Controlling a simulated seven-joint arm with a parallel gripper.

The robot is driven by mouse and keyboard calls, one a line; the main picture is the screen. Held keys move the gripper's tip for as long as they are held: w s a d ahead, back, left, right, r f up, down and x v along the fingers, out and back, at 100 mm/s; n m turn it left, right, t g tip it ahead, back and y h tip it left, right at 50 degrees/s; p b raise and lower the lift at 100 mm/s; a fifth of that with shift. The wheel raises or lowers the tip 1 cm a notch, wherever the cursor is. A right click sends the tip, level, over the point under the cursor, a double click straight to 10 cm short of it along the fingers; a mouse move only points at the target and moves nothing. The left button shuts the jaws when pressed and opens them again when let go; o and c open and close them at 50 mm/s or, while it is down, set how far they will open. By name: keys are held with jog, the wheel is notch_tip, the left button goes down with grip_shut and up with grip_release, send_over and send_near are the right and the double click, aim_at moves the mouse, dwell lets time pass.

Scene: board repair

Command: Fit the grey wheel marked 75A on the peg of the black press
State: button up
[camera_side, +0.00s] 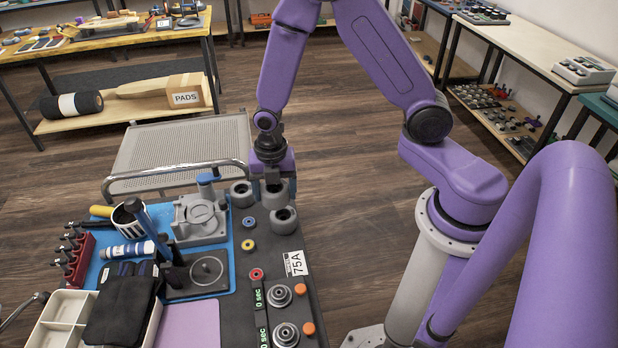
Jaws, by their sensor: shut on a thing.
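My gripper (272,180) points down at the far right corner of the work cart, shut on a grey wheel (276,198). The jaws partly hide the wheel's top, and any marking on it is too small to read. Two like grey wheels stand close by, one to the left (242,195) and one in front (283,221). The black press (188,289), with a blue lever handle, stands on the blue mat to the front left. A small peg shows at the middle of its round plate.
A grey fixture (201,221) with a blue-topped post stands between the wheels and the black press. A red rack (75,258), a white tray (66,308) and a black pouch are at the left. Dials and orange buttons line the cart's front right.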

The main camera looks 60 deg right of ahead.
jog(key=w+a+f+n, duration=0.1)
jog(key=w+a+n, duration=0.45)
jog(key=a, duration=0.45)
jog(key=n, duration=0.6)
send_over(205, 265)
jog(key=shift+f, duration=2.65)
jog(key=shift+f, duration=2)
jog(key=o, duration=1.1)
jog(key=shift+r, duration=0.1)
jog(key=shift+r, duration=3.45)
